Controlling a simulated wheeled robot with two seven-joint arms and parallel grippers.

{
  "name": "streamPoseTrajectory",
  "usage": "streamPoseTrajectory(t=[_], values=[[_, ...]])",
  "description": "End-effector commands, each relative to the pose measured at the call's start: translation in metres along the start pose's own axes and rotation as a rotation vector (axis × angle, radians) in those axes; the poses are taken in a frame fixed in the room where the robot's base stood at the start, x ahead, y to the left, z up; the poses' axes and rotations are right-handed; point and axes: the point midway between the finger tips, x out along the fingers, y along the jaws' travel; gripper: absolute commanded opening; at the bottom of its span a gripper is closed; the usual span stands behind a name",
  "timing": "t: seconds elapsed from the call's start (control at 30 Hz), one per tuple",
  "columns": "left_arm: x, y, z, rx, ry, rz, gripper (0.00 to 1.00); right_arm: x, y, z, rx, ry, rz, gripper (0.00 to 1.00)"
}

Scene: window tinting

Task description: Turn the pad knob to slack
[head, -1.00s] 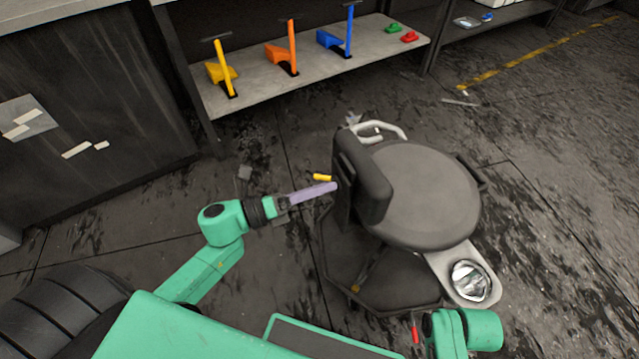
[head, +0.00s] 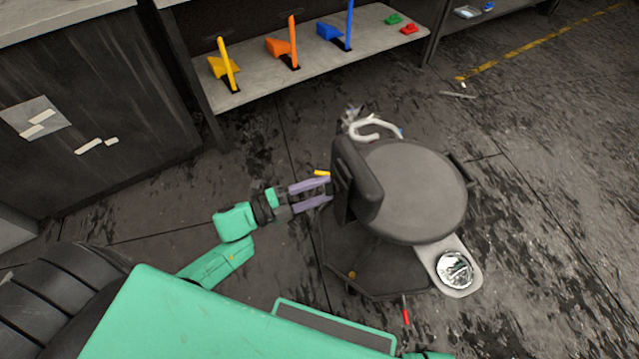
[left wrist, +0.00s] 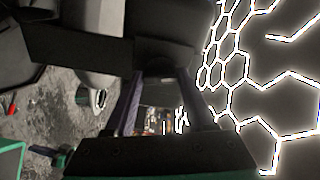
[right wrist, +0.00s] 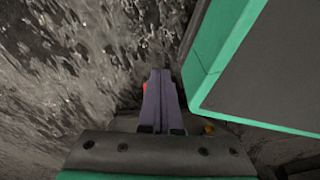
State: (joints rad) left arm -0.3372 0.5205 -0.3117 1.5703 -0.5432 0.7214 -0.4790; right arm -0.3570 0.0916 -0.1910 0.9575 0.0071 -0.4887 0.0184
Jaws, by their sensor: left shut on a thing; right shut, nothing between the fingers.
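A dark stool-like machine with a round grey top (head: 415,190) stands on the floor, with an upright black pad (head: 357,180) on its left side. My left gripper (head: 331,190) reaches to the left face of this pad. Its two purple fingers are parted around a dark part (left wrist: 165,55), which shows between the fingertips in the left wrist view. This is likely the pad knob; its setting cannot be read, and the pad hides it in the head view. My right gripper (right wrist: 158,75) is shut and empty, low over the floor in the right wrist view.
A small yellow piece (head: 322,173) sits close beside the left fingers. A red-tipped piece (head: 406,315) sticks out at the base. A lamp-like disc (head: 455,270) is on the machine's front arm. A shelf (head: 260,85) with coloured tools stands behind.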

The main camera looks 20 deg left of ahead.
Motion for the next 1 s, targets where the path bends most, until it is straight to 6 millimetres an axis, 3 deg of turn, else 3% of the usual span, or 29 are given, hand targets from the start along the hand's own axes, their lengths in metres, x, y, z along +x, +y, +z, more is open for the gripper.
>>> streamPoseTrajectory(t=[0.43,1.0], values=[[0.0,-0.003,0.0,-0.422,-0.001,0.002,0.0,-0.007,0.001,0.064,-0.029,-0.013,0.001,0.0],[-0.001,-0.001,-0.001,-0.963,-0.002,0.002,0.0,-0.033,0.001,0.059,-0.028,-0.011,0.001,0.0]])
